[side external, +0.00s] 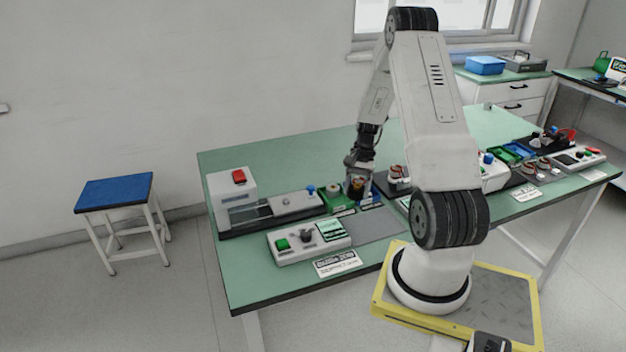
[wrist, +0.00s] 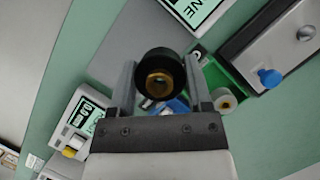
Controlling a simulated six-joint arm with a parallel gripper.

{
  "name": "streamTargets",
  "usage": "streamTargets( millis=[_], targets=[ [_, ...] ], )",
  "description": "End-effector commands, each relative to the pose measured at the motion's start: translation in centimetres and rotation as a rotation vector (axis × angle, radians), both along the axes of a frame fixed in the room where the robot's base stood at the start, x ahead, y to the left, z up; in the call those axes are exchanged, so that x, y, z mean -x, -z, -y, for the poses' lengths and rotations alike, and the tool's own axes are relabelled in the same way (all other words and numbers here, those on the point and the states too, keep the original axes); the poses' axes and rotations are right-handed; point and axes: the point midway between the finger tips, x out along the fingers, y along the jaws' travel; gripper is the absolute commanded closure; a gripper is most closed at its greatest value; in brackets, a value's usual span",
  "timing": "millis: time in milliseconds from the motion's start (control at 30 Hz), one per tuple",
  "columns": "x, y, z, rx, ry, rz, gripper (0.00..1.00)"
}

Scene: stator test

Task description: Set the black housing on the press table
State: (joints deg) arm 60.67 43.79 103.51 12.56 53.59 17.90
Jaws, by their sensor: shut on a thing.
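The black housing (wrist: 162,62) is a short black ring with a copper-coloured core. It sits between the two fingers of my gripper (wrist: 162,88), which is shut on it. In the side external view, my gripper (side external: 357,186) is low over the bench near the green and blue trays, and the housing is small and partly hidden there. To the left stands a white press-like unit (side external: 230,203) with a red button. Beside it is a grey sliding plate with a blue knob (side external: 310,190). I cannot tell which surface is the press table.
A green tray (side external: 336,203) holds pale round parts, and a blue tray (side external: 372,198) is beside it. A control box (side external: 290,243) with a green button stands in front. Other fixtures are on the right. The bench's far left is clear.

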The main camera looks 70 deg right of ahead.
Motion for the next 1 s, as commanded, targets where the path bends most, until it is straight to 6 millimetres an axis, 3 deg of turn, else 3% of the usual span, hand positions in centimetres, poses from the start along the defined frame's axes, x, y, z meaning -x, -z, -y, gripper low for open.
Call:
streamTargets(
  millis=[167, 367, 667, 1000],
  targets=[
    [-0.4, 0.0, 0.1, 0.001, 0.012, 0.000, 0.98],
    [-2.6, 0.2, 0.3, 0.001, 0.090, 0.002, 0.98],
    [-9.8, 0.4, 0.4, 0.001, 0.349, 0.002, 0.98],
    [-18.1, 0.1, -0.8, 0.002, 0.657, 0.002, 0.98]
  ],
)
